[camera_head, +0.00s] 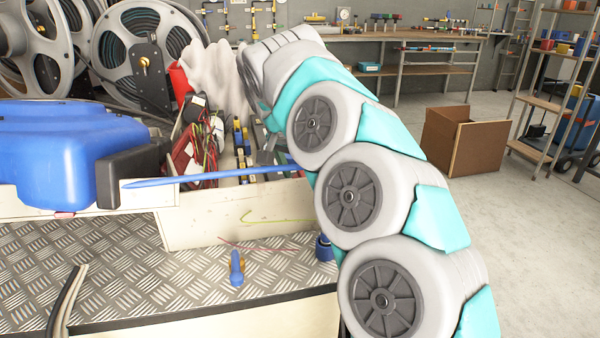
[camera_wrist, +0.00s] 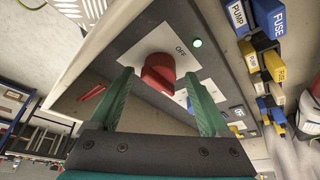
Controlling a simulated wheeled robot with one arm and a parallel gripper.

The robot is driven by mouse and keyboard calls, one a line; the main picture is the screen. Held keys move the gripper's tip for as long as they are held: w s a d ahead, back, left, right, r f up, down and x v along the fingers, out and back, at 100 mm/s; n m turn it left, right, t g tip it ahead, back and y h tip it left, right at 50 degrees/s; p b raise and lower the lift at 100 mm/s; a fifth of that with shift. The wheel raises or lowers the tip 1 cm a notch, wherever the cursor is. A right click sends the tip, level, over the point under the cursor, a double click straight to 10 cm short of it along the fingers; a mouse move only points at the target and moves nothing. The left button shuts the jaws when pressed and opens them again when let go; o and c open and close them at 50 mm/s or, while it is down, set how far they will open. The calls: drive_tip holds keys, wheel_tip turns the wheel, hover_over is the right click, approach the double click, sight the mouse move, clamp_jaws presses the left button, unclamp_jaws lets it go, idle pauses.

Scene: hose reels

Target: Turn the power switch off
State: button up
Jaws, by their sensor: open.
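The power switch is a red rotary knob (camera_wrist: 158,72) on a white plate (camera_wrist: 181,55) marked OFF, set in a dark panel, in the wrist view. Which way the knob points I cannot tell. Nothing is held. In the head view my arm bends away toward the bench, and the switch and my fingertips cannot be made out there.
Blue and yellow blocks labelled PUMP and FUSE (camera_wrist: 264,55) sit right of the panel. In the head view, a blue casing (camera_head: 50,145), red-handled tools and wires (camera_head: 200,145) and large hose reels (camera_head: 140,50) crowd the left. Open floor and a brown box (camera_head: 465,143) lie right.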

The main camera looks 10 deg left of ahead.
drive_tip(key=shift+f, duration=0.2)
drive_tip(key=shift+w, duration=0.1)
clamp_jaws()
idle(0.5)
